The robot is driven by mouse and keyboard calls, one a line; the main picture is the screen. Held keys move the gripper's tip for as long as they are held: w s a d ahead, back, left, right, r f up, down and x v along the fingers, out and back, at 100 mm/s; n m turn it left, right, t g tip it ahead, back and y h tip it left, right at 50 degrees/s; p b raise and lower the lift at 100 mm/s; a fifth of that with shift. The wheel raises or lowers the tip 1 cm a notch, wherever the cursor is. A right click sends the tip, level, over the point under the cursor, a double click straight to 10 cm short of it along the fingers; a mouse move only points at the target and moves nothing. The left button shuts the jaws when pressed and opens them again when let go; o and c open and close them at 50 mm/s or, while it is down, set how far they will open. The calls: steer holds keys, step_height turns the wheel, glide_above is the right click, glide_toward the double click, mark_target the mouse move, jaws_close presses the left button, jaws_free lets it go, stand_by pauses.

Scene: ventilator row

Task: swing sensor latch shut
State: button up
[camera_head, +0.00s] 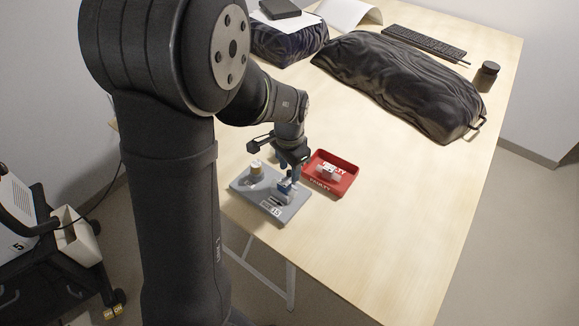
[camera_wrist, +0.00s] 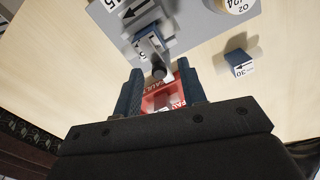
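A grey board (camera_head: 252,200) marked 15 lies on the table. On it, a blue sensor block (camera_wrist: 141,46) sits partly under a grey metal latch lever (camera_wrist: 155,58). In the wrist view the lever's rounded dark end points towards my gripper (camera_wrist: 160,84). My gripper (camera_head: 290,178) is low over the board's far right part. Its two dark blue fingers stand apart, with the lever end at or just beyond the gap between their tips. I cannot tell whether they touch it. The arm and fingers hide much of the latch in the head view.
A red FAULTY tray (camera_head: 346,166) holds a white part.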

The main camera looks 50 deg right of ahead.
mark_target(289, 171)
step_height(289, 171, up, 17)
steer(key=shift+r, duration=0.2)
stand_by(0.5)
stand_by(0.5)
step_height(289, 171, down, 18)
steer(key=shift+r, duration=0.25)
stand_by(0.5)
